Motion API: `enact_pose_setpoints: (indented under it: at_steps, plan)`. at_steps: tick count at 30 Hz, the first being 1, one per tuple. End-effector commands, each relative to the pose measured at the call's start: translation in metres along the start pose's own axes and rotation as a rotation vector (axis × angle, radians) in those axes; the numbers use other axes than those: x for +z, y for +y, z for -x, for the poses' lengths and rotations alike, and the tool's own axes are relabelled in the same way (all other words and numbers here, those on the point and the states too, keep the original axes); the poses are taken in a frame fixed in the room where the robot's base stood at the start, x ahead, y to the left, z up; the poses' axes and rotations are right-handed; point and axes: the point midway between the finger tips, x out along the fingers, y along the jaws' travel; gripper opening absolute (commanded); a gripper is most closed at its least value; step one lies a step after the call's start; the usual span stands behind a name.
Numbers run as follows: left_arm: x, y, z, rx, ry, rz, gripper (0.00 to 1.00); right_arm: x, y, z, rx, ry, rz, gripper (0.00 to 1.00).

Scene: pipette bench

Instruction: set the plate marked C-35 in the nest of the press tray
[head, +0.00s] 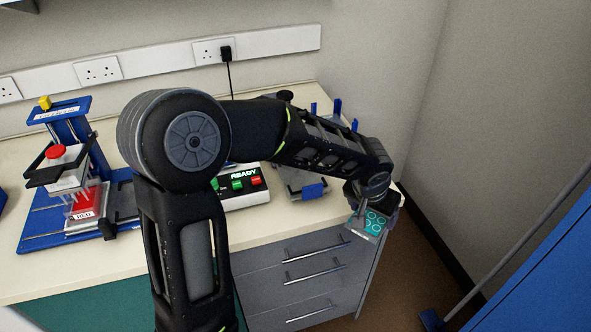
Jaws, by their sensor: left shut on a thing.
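My left gripper (366,196) is at the right end of the bench, around its front right corner. It is shut on a small plate with teal round wells (374,222), held out by the bench's edge above the drawers. Any mark on the plate is too small to read. A blue press (70,132) with a red knob stands at the far left of the bench, and a red-topped block (86,205) marked RED sits under it on the blue base (42,236). I cannot make out an empty nest there. My right gripper is not in view.
A control box (246,199) lit READY, with green and red buttons, stands mid-bench, partly behind my arm. A grey device with blue corner posts (313,191) stands right of it, partly hidden. Blue furniture (545,275) is at lower right.

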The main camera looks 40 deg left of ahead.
Motion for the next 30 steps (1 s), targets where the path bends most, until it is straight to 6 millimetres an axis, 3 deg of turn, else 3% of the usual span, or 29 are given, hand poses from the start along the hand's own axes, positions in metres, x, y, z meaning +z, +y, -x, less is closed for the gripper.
enact_pose_setpoints:
  at_steps: [8,14,22,27,30]
  plan:
    - [-0.005,-0.008,-0.001,-0.015,0.001,0.026,0.38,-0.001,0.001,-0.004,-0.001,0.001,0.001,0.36]
    - [-0.026,-0.04,-0.001,-0.073,0.005,0.135,0.38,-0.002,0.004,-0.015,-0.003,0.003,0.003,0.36]
    - [-0.064,-0.128,0.016,-0.217,0.007,0.45,0.38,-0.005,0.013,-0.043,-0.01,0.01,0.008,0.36]
    - [-0.074,-0.184,0.039,-0.299,0.007,0.671,0.38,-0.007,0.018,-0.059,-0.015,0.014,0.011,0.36]
    - [-0.074,-0.206,0.051,-0.332,0.005,0.768,0.38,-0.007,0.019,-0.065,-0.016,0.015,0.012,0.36]
